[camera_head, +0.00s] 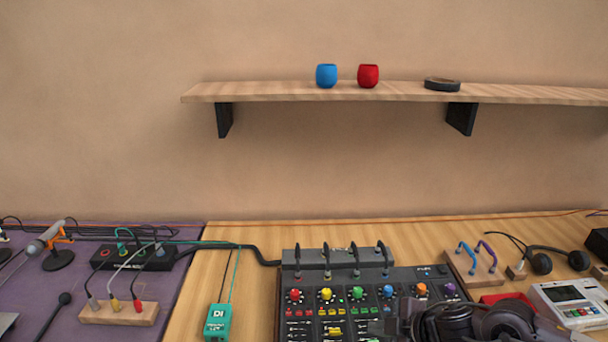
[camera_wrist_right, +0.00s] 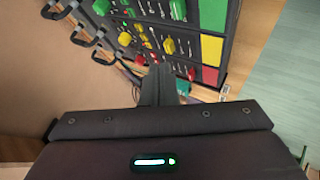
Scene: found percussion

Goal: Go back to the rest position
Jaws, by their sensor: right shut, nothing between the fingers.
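My right gripper (camera_head: 382,327) is low in the head view, over the front part of the mixer, its dark arm coming in from the lower right. In the right wrist view its two fingers (camera_wrist_right: 162,84) are together with nothing between them. The mixer (camera_head: 408,276) has rows of coloured knobs and fader levers. It also fills the top of the right wrist view (camera_wrist_right: 150,12), close beyond the fingertips. I cannot tell whether the fingertips touch it. My left gripper is not in view.
A teal DI box (camera_head: 218,321), a cable block (camera_head: 119,313), a microphone (camera_head: 46,237), headphones (camera_head: 541,263) and a white device (camera_head: 572,303) surround the mixer.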

